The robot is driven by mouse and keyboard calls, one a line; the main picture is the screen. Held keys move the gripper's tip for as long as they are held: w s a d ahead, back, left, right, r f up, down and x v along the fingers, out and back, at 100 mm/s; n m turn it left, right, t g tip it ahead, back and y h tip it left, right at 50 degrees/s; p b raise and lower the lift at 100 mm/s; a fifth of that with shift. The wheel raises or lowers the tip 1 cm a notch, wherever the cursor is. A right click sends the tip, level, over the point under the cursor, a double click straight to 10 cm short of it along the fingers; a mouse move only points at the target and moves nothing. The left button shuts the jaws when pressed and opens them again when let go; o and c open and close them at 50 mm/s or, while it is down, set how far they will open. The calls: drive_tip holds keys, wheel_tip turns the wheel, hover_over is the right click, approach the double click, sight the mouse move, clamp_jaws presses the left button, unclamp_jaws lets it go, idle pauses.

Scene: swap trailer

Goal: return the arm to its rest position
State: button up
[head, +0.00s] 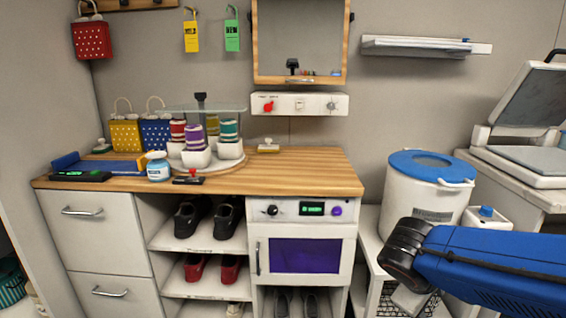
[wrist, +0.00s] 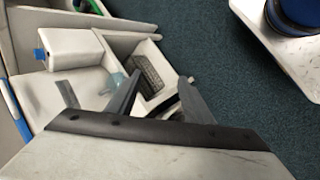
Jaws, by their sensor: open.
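My arm (head: 490,265) shows at the lower right of the head view, a blue link with a dark joint at its left end. It lies in front of the white shelf unit to the right of the counter. My gripper (wrist: 158,92) is in the wrist view, its two grey fingers apart with nothing held between them. Beyond the fingers are a white open bin (wrist: 172,100) and the dark floor. The head view does not show the fingertips clearly.
A white bucket with a blue lid (head: 425,185) stands just behind my arm. A white oven (head: 305,255) is under the counter. Blue-green floor (wrist: 215,60) is clear in the wrist view.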

drive_tip(key=s+a+r+m+t+y, duration=0.1)
drive_tip(key=s+a+m+y, duration=0.2)
drive_tip(key=s+m+y, duration=0.2)
drive_tip(key=s+m, duration=0.1)
drive_tip(key=s, duration=0.1)
drive_tip(key=shift+s+r+m+y, duration=0.35)
drive_tip(key=shift+s+m+y, duration=0.05)
